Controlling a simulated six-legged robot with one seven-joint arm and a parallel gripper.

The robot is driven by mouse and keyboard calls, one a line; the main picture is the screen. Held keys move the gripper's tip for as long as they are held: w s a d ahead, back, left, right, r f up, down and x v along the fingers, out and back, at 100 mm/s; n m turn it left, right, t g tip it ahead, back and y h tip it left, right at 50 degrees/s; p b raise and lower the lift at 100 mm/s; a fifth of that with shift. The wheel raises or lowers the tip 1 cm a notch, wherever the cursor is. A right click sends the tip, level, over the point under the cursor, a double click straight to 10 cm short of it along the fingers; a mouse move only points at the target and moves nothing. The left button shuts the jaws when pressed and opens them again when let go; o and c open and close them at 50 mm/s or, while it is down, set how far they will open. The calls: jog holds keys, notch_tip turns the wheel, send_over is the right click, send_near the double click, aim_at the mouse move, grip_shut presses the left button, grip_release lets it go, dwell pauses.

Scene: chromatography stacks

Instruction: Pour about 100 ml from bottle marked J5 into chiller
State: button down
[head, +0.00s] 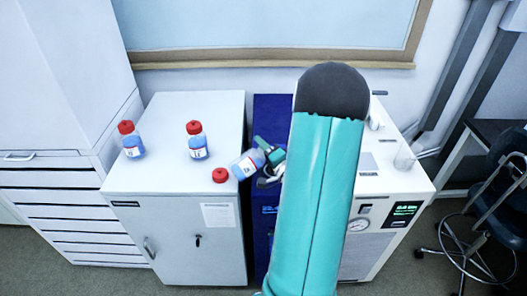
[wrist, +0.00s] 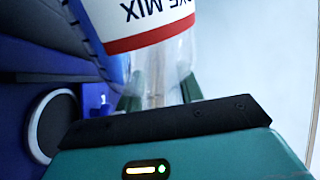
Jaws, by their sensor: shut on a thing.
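My gripper (head: 268,160) is shut on a clear bottle (head: 244,164) with blue liquid and a white label. The bottle is uncapped and tilted, its neck toward my gripper, beside the right edge of the white cabinet. The wrist view shows the bottle (wrist: 130,45) close up, its clear neck between the fingers (wrist: 160,95); part of the label reads "MIX", upside down. I cannot read a J5 mark. The likely chiller is the white unit (head: 375,250) at right, with a gauge and green display; my arm hides much of it.
Two red-capped bottles of blue liquid (head: 132,142) (head: 197,143) stand on the white cabinet (head: 165,185). A loose red cap (head: 220,175) lies near its right edge. A dark blue unit (head: 270,115) stands between cabinet and white unit. A clear vessel (head: 405,157) stands on the white unit.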

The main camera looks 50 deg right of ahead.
jog(key=shift+w+a+r+n, duration=0.1)
jog(key=shift+a+r+n, duration=0.1)
jog(key=shift+r+n, duration=0.85)
jog(key=shift+a+r+n, duration=0.2)
jog(key=shift+r+n, duration=0.65)
jog(key=shift+r, duration=0.4)
